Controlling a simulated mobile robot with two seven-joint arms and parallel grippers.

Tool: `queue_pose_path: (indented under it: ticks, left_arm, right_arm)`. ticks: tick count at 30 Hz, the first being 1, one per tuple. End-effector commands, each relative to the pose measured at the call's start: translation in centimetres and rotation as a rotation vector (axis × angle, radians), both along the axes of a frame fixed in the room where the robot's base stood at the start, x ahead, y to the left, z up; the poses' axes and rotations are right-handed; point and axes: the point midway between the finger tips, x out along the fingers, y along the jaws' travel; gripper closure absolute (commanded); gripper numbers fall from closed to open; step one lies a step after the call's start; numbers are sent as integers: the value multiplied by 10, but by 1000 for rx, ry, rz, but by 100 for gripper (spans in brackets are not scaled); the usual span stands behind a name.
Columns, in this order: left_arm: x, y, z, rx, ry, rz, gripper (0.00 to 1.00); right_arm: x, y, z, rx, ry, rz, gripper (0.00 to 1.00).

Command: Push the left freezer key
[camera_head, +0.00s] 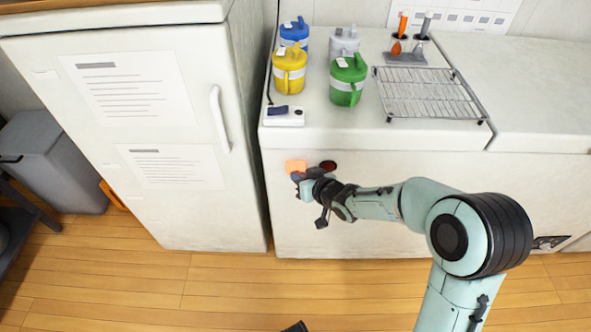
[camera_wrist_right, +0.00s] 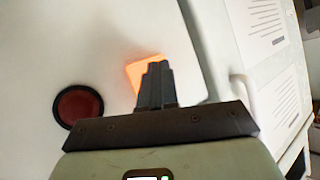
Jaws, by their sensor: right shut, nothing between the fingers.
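The left freezer key is a glowing orange square (camera_head: 296,165) on the upper left of the white freezer front (camera_head: 400,215). It also shows in the right wrist view (camera_wrist_right: 133,74), partly hidden behind my fingers. A small dark part at the head view's bottom edge may be my left gripper (camera_head: 295,327).
On the freezer top stand blue (camera_head: 294,34), yellow (camera_head: 289,70), grey (camera_head: 344,42) and green (camera_head: 347,80) lidded mugs, a wire rack (camera_head: 428,96) and a small white device (camera_head: 284,117). A tall white fridge (camera_head: 145,130) stands close on the left. The wooden floor in front is clear.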

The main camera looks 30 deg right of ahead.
Motion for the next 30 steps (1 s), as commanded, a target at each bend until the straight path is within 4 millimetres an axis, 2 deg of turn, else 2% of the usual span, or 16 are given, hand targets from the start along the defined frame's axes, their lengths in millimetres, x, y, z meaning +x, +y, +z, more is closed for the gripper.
queue_pose_path:
  ticks: [16, 30]
  left_arm:
    - [0, 0, 0, 0, 0, 0, 71]
    - [0, 0, -4, 1, 1, 0, 71]
  right_arm:
    - [3, -2, 0, 0, 0, 0, 100]
    - [-8, 5, 0, 0, 0, 0, 100]
